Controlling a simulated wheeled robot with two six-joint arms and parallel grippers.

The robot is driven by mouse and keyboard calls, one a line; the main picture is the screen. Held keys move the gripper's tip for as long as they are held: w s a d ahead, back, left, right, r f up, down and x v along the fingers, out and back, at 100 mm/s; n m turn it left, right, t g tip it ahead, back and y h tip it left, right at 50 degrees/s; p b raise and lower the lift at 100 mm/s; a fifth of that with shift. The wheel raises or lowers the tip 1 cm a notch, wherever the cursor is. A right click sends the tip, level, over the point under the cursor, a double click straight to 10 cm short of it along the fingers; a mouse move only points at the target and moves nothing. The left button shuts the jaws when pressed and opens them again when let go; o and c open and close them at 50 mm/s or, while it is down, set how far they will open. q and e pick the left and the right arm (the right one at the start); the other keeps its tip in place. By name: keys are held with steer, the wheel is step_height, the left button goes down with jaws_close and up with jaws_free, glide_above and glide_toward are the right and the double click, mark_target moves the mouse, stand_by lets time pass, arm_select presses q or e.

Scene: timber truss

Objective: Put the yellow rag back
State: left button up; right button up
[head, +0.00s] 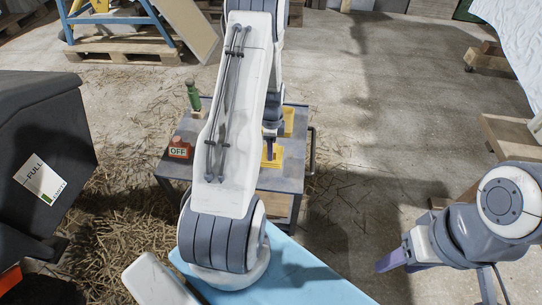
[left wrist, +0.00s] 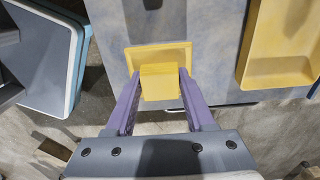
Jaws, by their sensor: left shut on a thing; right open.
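My left gripper (left wrist: 158,88) is shut on a yellow block-like thing, which I take to be the yellow rag (left wrist: 160,84). In the left wrist view it overlaps a shallow yellow square holder (left wrist: 132,56) on the grey cart top; I cannot tell whether it touches the holder. In the head view my left gripper (head: 271,140) is over the cart (head: 282,182), with yellow showing around and below it. My arm hides part of the cart. My right gripper (head: 392,262) is open and empty, off to the right above the floor.
A larger yellow tray (left wrist: 245,50) lies beside the holder. A green bottle (head: 193,96) and a red OFF box (head: 179,148) stand on the cart's left side. A dark bin (head: 45,150) with a FULL label stands at left. Floor right of the cart is clear.

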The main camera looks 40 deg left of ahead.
arm_select(q)
steer(key=shift+f+b, duration=0.35)
steer(key=shift+f, duration=1.6)
steer(key=shift+f, duration=0.2)
steer(key=o, duration=1.2)
steer(key=shift+r, duration=0.1)
